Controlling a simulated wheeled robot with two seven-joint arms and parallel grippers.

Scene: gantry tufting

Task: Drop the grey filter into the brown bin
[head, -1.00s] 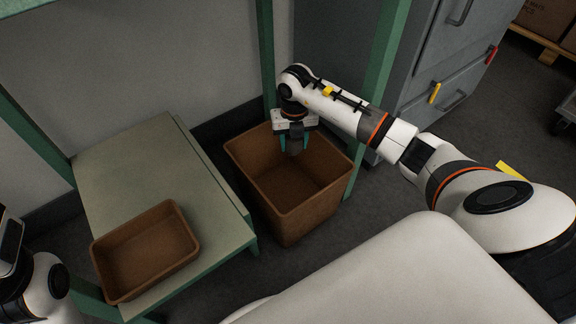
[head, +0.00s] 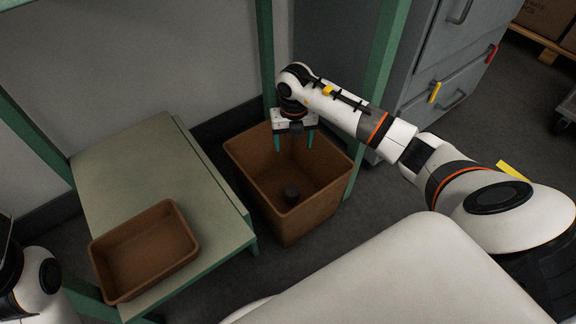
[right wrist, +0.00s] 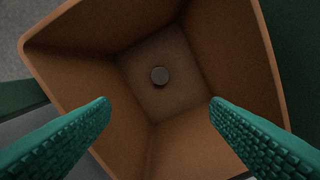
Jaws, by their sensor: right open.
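The brown bin (head: 262,170) stands on the floor beside the green table. The grey filter (head: 291,196), a small dark cylinder, is inside the bin. In the right wrist view the filter (right wrist: 159,76) shows at the bin's floor, between and beyond my spread fingers, apart from them. My right gripper (head: 294,146) is open and empty over the bin's mouth near its back edge, fingers pointing down. It also shows in the right wrist view (right wrist: 160,108). My left gripper is not in view; only part of my left arm shows at the lower left.
A shallow empty brown tray (head: 146,250) sits on the green table (head: 150,165), left of the bin. Green posts (head: 378,85) rise behind and beside the bin. A grey cabinet (head: 440,75) stands at the back right.

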